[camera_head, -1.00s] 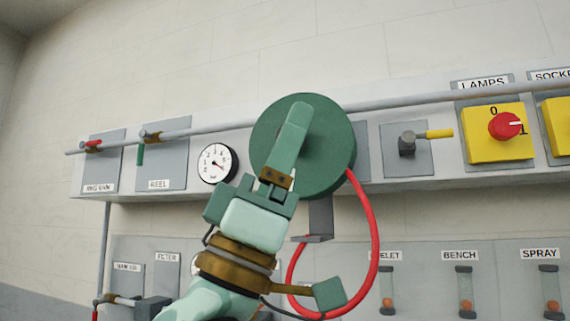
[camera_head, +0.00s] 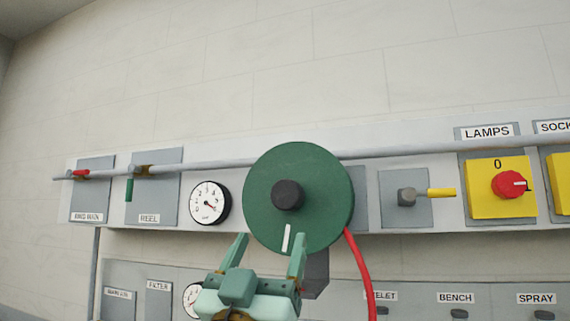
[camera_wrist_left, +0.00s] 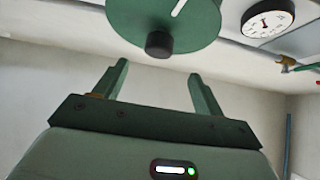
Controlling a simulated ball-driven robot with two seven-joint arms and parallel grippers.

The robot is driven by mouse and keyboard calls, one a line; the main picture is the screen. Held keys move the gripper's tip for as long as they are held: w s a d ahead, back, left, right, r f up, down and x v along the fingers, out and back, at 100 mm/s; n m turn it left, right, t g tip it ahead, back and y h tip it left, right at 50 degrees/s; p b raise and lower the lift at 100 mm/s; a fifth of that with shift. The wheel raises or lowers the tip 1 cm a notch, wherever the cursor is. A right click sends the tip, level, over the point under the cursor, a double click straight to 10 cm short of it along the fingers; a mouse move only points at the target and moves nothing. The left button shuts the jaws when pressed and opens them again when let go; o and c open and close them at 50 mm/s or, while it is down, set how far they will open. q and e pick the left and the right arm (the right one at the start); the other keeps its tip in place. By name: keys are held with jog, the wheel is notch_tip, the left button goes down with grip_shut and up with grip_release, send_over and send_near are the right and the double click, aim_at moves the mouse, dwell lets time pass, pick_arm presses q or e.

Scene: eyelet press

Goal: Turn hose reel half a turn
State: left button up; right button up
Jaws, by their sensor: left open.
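The hose reel (camera_head: 325,190) is a green disc on the wall panel, with a dark hub knob (camera_head: 288,195) at its middle and a white mark pointing down near its lower rim. The red hose (camera_head: 357,270) hangs from its lower right. My left gripper (camera_head: 268,248) is open and empty, just below the reel, with its fingers pointing up. In the left wrist view the reel (camera_wrist_left: 198,32) and its dark knob (camera_wrist_left: 159,43) are beyond the two spread fingers (camera_wrist_left: 158,80), apart from them. My right gripper is not in view.
A grey pipe (camera_head: 400,152) runs along the panel. A pressure gauge (camera_head: 209,203) is left of the reel. A yellow-handled valve (camera_head: 425,194) and a yellow lamp switch (camera_head: 485,205) are to the right. A lower panel with labels lies beneath.

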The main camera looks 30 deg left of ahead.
aim_at(286, 204)
pick_arm(q)
jog(key=p+x, duration=0.4)
jog(key=x, duration=0.7)
jog(key=shift+w+r+p, duration=0.2)
jog(key=shift+w+p, duration=0.05)
jog(key=shift+p, duration=0.1)
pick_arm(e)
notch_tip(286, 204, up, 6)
pick_arm(q)
jog(key=shift+c, duration=0.3)
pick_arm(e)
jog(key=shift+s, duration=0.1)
pick_arm(q)
jog(key=c, duration=1.3)
jog(key=shift+w+n+g+y+b, duration=0.15)
jog(key=shift+n+g+y, duration=0.25)
jog(key=shift+n+y, duration=0.65)
jog(key=shift+s+n+g+y+b, duration=0.15)
jog(key=shift+n+g+y, duration=0.25)
jog(key=shift+n+y, duration=0.65)
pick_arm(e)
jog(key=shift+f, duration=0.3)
pick_arm(q)
jog(key=shift+w, duration=0.1)
jog(key=o, duration=1.4)
jog(key=shift+c, duration=0.2)
